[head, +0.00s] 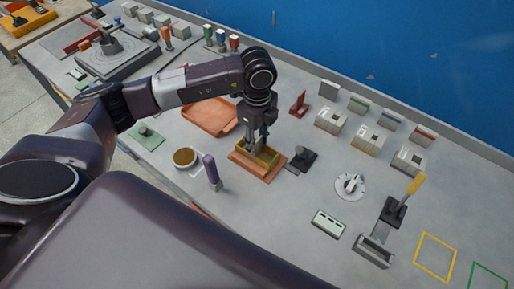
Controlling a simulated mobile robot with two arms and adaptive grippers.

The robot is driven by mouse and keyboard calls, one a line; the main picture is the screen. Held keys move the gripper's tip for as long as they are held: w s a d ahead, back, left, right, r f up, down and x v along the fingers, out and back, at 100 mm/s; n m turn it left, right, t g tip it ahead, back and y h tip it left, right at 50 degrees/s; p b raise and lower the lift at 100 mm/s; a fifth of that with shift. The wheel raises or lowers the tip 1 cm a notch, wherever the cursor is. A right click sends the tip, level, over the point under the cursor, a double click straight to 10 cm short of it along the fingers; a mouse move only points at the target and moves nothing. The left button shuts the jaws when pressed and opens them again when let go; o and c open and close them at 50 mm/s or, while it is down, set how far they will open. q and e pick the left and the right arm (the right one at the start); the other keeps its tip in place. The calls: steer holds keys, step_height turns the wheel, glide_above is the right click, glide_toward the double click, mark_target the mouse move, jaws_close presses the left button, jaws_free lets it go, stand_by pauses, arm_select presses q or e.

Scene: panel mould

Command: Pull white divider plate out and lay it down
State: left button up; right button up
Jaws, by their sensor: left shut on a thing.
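My left gripper (258,142) points straight down at a small yellow open-topped mould (268,160) that sits on an orange-brown base (240,166) near the middle of the bench. Its fingers are shut at the mould's opening. The white divider plate is hidden by the fingers and the mould walls, and I cannot make out its edges or how far it sits in the mould. My right gripper is not in view.
A black-handled tool (302,158) lies right of the mould. An orange tray (209,116) is behind left, a purple-handled tool (212,172) and a round brown-topped dish (186,157) left. A white dial (350,186) stands to the right. Bare bench lies in front of the mould.

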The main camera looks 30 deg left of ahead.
arm_select(q)
jaws_close()
steer(key=shift+r+p, duration=1.45)
steer(key=shift+r, duration=0.65)
steer(key=shift+r+p, duration=1)
steer(key=shift+r, duration=0.6)
step_height(320, 180, up, 4)
steer(key=shift+p, duration=1.2)
steer(key=shift+w+f, duration=0.1)
